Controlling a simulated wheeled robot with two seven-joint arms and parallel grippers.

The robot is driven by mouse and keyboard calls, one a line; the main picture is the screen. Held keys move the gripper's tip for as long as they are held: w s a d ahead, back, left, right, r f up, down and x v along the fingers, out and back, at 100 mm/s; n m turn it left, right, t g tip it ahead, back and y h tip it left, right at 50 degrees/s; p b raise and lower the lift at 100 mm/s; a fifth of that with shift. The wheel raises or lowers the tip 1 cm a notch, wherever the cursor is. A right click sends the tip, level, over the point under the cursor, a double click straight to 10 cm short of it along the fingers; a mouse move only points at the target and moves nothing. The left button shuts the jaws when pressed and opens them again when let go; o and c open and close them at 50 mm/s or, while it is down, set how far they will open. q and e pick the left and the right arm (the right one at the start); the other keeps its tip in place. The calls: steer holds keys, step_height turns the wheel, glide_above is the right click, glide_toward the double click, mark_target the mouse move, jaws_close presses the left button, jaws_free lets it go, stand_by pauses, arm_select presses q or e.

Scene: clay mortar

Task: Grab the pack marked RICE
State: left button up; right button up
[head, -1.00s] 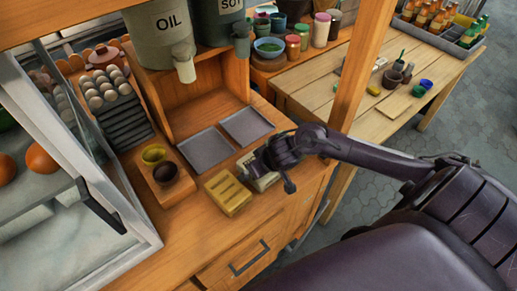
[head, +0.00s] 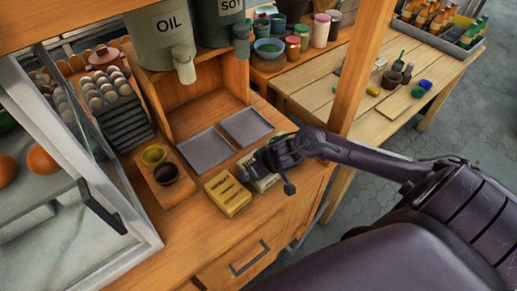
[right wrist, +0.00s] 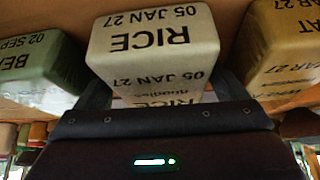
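The cream pack marked RICE (right wrist: 150,40) is in the middle of the right wrist view, its lettering upside down. In the head view part of this pale pack (head: 265,183) shows on the wooden counter, the rest hidden under my right gripper. My right gripper (head: 262,168) is at the pack, and its dark fingers (right wrist: 162,98) lie along both sides of it. I cannot tell whether they press on it or stand slightly apart. My left gripper is not in view.
A yellow pack (head: 228,194) stands close beside the RICE pack; it also shows in the right wrist view (right wrist: 285,45). A green pack (right wrist: 38,70) is on the other side. Two grey trays (head: 205,149) and a wooden holder with two cups (head: 165,173) are farther back.

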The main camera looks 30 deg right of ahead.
steer(key=c, duration=0.9)
steer(key=shift+r, duration=0.1)
